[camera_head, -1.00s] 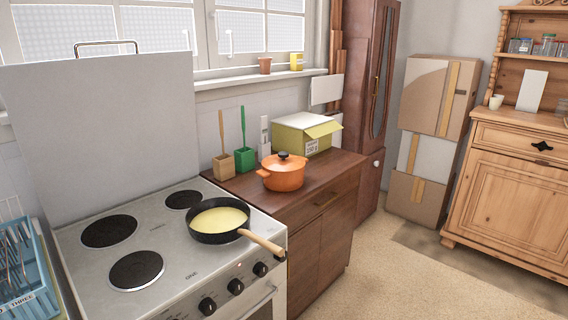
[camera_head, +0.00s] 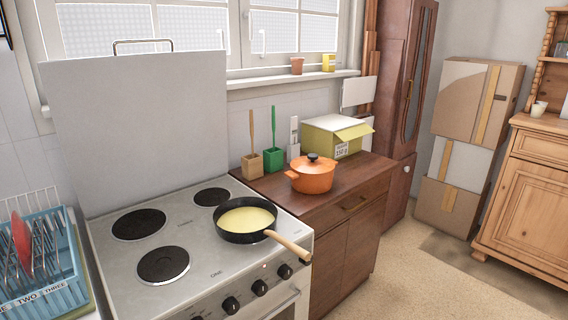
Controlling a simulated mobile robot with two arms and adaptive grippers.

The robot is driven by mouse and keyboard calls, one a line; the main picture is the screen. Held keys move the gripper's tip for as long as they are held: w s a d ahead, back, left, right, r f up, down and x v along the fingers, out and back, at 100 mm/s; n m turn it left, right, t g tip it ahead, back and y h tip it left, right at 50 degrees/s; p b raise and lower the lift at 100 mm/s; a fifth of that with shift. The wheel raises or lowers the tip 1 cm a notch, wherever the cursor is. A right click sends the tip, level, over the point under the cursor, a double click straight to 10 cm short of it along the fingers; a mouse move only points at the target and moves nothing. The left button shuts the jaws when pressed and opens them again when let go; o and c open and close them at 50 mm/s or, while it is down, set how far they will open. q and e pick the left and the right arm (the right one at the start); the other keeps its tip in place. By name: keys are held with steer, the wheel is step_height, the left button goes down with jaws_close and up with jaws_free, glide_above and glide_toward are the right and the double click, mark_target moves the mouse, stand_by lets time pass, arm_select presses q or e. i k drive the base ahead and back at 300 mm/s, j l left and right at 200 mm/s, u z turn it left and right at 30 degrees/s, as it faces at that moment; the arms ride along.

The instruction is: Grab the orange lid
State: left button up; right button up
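An orange pot (camera_head: 312,178) stands on the brown wooden cabinet (camera_head: 342,186) right of the stove. Its orange lid (camera_head: 313,164) with a black knob sits on top of it. Neither of my grippers shows in the view.
A black pan (camera_head: 246,220) with yellow content sits on the white stove (camera_head: 205,252), its wooden handle pointing right. Behind the pot are a yellow-green box (camera_head: 333,136) and brush holders (camera_head: 274,157). A blue dish rack (camera_head: 40,262) is at left. Open floor (camera_head: 430,270) lies at right.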

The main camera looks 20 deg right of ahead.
mark_target(311, 164)
steer(key=i+l+u, duration=0.2)
steer(key=l, duration=0.15)
steer(key=i+l+u, duration=0.15)
steer(key=l, duration=0.2)
steer(key=i+l+u, duration=0.2)
steer(key=l, duration=0.15)
steer(key=l+u, duration=0.2)
steer(key=l, duration=0.2)
steer(key=i, duration=0.05)
